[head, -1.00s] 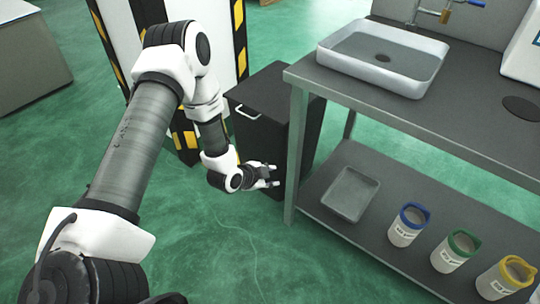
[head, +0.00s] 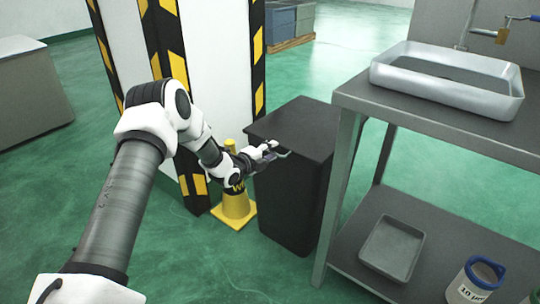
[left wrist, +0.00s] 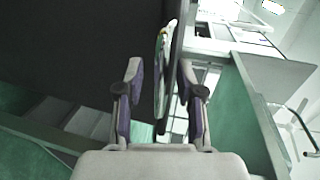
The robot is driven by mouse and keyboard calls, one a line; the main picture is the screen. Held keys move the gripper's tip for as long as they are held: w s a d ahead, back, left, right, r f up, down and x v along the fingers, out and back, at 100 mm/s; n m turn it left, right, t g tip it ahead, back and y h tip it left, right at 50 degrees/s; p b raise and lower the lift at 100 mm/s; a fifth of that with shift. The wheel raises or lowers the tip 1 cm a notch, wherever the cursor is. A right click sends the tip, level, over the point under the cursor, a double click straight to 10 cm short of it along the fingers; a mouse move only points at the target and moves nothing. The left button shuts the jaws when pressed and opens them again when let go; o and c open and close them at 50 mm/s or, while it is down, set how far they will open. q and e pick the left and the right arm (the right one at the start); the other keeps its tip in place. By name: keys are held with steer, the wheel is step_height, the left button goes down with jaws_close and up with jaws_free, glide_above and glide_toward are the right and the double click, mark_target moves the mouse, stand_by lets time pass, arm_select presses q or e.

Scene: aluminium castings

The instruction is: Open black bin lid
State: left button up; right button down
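The black bin (head: 295,195) stands upright on the floor, with its flat black lid (head: 300,125) down. A light handle (head: 283,155) is at the lid's front edge. My left gripper (head: 266,153) is at this handle, in front of the bin. In the left wrist view my left gripper (left wrist: 163,100) has its two fingers apart, with the thin handle (left wrist: 162,80) edge-on between them. Gaps show on both sides, so it is not gripped. The dark surface of the bin (left wrist: 80,45) fills the upper left there. My right gripper is not in view.
A yellow post (head: 233,205) and a striped pillar (head: 215,60) are left of the bin.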

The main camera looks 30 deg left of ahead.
arm_select(q)
jaws_close()
steer(key=shift+r, duration=0.1)
